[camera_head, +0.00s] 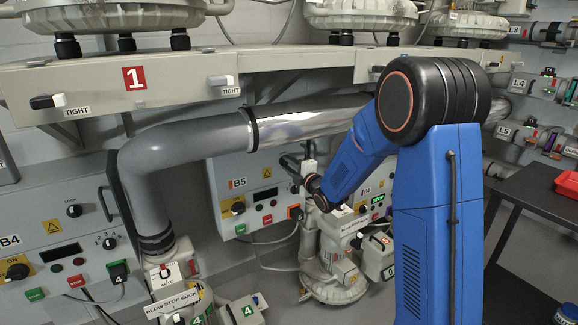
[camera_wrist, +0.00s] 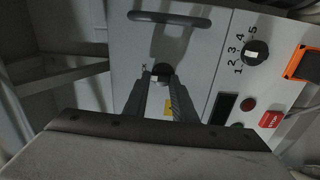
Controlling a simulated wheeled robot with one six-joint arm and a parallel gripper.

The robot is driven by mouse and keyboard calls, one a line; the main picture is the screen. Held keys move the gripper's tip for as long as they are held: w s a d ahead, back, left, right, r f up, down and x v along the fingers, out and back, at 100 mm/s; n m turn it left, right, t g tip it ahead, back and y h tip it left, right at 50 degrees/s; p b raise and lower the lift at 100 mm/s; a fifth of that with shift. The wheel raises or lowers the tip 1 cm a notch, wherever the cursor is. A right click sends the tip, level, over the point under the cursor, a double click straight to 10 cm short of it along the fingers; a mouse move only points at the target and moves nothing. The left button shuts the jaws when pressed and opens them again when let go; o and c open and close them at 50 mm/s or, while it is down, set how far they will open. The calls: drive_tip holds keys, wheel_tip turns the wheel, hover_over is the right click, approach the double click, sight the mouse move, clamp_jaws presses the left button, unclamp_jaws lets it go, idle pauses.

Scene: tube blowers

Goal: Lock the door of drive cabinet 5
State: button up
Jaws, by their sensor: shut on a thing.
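Drive cabinet 5 (camera_head: 222,205) is the grey box labelled B5, below the silver pipe in the head view. Its grey door face fills much of the wrist view (camera_wrist: 205,60). A small round black lock knob (camera_wrist: 162,69) sits on the face, with a small dark mark to its left. My gripper (camera_wrist: 160,80) is shut on this knob, one finger on each side. The fingertips partly hide the knob, so I cannot tell its turn angle. In the head view my blue arm reaches toward the cabinet's right side and hides part of it.
A black handle (camera_wrist: 168,18) is on the cabinet face, with a numbered dial (camera_wrist: 256,52) and red stop button (camera_wrist: 271,118) to the right. In the head view, cabinet B4 (camera_head: 30,262) is at left, a grey blower (camera_head: 338,282) below my wrist, and a dark table (camera_head: 540,190) at right.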

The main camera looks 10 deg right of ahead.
drive_tip(key=shift+n, duration=0.4)
drive_tip(key=o, duration=1)
drive_tip(key=shift+o, duration=0.2)
drive_tip(key=v, duration=1.7)
drive_tip(key=shift+s, duration=0.25)
